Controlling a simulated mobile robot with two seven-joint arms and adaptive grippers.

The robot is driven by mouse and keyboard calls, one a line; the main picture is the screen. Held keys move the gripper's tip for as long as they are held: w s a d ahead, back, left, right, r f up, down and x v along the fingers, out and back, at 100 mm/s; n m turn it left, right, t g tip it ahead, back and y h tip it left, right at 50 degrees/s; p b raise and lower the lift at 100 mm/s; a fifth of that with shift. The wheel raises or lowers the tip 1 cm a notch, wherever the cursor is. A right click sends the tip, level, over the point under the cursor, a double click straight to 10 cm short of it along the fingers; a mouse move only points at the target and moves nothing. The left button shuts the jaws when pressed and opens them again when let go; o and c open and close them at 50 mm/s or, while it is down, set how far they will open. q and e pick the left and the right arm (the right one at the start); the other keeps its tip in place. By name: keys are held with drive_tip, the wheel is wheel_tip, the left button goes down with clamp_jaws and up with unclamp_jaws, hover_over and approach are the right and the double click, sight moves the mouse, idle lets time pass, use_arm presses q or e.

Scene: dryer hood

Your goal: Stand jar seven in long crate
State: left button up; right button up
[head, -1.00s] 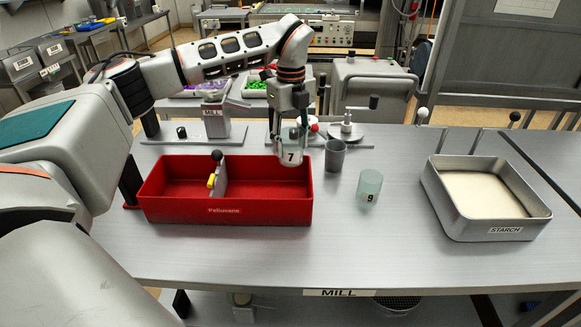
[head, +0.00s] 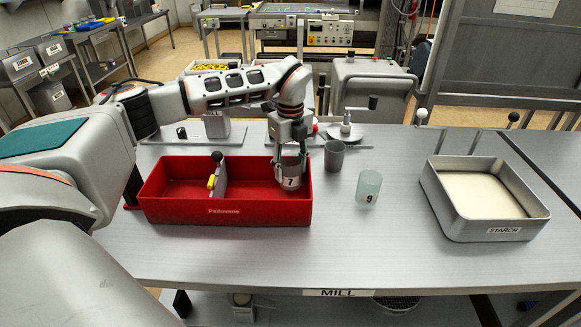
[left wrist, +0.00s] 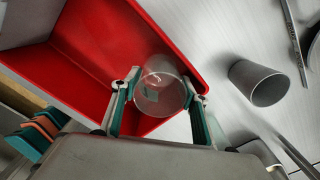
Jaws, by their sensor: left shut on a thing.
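Jar seven (head: 291,181) is a clear jar with a white label marked 7. My left gripper (head: 290,160) is shut on it and points down, holding it upright in the right compartment of the long red crate (head: 228,211). In the left wrist view the jar (left wrist: 160,88) sits between the two fingers, near the crate's wall (left wrist: 165,40). I cannot tell whether the jar's base touches the crate floor. My right gripper is not in view.
A grey divider (head: 219,177) with a black knob splits the crate. A grey cup (head: 334,155) and jar nine (head: 368,189) stand right of the crate. A grey starch tray (head: 484,198) is at the right. The front table is clear.

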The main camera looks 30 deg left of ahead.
use_arm(q)
drive_tip(key=shift+f, duration=0.45)
drive_tip(key=shift+f, duration=0.15)
drive_tip(key=o, duration=0.8)
wheel_tip(320, 180, up, 13)
drive_tip(key=shift+r+b, duration=0.2)
drive_tip(key=shift+b, duration=0.3)
drive_tip(key=shift+f, duration=0.1)
